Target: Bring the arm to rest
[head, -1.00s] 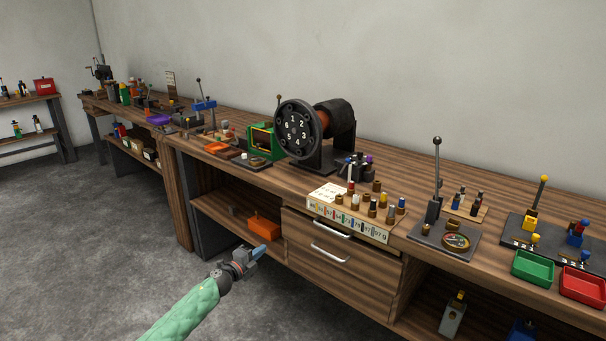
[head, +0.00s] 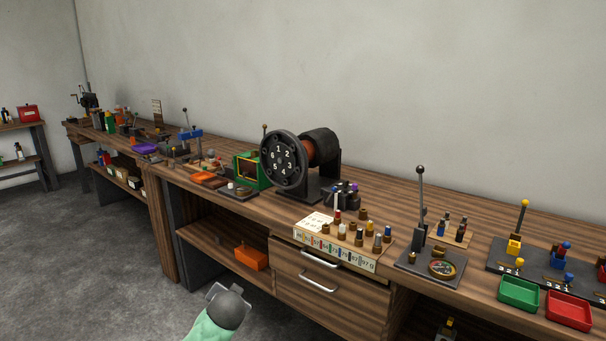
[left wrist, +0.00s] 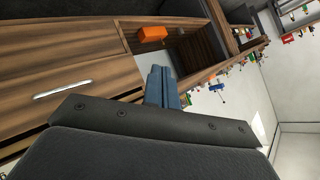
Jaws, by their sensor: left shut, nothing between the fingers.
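My left arm, with a green sleeve, comes in at the bottom of the head view, and its dark rounded wrist hides the fingers there. In the left wrist view my left gripper (left wrist: 160,72) shows its blue-grey fingers together, with nothing between them. It is in the air in front of the wooden workbench (head: 385,205), apart from it. My right gripper is in neither view.
On the bench stand a dynamo with a numbered disc (head: 284,159), a block of pegs (head: 335,254), a lever base (head: 430,262), a green tray (head: 518,293) and a red tray (head: 568,311). An orange box (head: 251,257) sits on the lower shelf. The floor (head: 75,260) at left is clear.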

